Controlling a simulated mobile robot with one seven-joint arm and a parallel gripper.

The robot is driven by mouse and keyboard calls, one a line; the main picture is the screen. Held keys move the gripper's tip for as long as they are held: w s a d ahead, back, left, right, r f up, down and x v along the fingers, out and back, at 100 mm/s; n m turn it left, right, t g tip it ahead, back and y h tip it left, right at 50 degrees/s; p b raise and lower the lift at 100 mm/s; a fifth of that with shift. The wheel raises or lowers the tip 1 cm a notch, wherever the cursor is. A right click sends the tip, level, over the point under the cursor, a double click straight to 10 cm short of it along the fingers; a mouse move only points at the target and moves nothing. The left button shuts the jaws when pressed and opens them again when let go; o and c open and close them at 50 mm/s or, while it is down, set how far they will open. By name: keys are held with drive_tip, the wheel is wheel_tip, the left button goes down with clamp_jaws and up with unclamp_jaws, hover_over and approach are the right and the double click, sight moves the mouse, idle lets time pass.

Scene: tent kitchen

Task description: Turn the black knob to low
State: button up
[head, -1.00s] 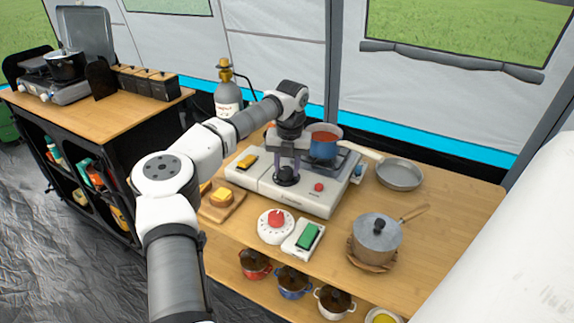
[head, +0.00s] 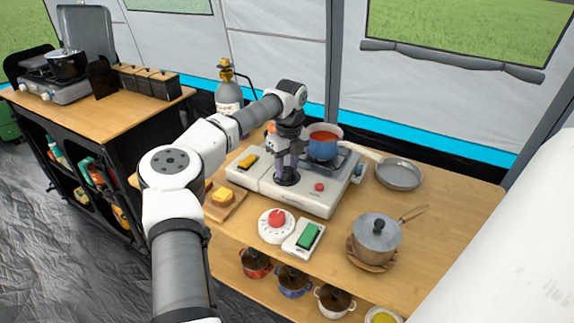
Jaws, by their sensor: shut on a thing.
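The black knob (head: 287,178) sits on the top of the white stove unit (head: 318,204), left of its small red button. My gripper (head: 287,168) points down from above and is shut on the black knob. The fingers cover much of the knob, so its pointer and any low marking cannot be read. A blue pot (head: 323,147) with red contents stands on the burner behind and to the right of my gripper.
A white dial with a red knob (head: 277,219) and a green switch (head: 310,236) lie in front of the stove. A lidded pot (head: 377,232) and a frying pan (head: 399,175) stand to the right. A gas bottle (head: 229,97) stands behind. A board with yellow food (head: 222,196) is at left.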

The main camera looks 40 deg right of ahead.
sight(289, 168)
drive_tip(key=shift+r+n, duration=0.1)
drive_tip(key=shift+n, duration=0.3)
drive_tip(key=o, duration=1)
drive_tip(key=r, duration=0.4)
drive_tip(key=r+b, duration=0.1)
drive_tip(key=r, duration=0.8)
drive_tip(key=shift+d+r+b, duration=0.4)
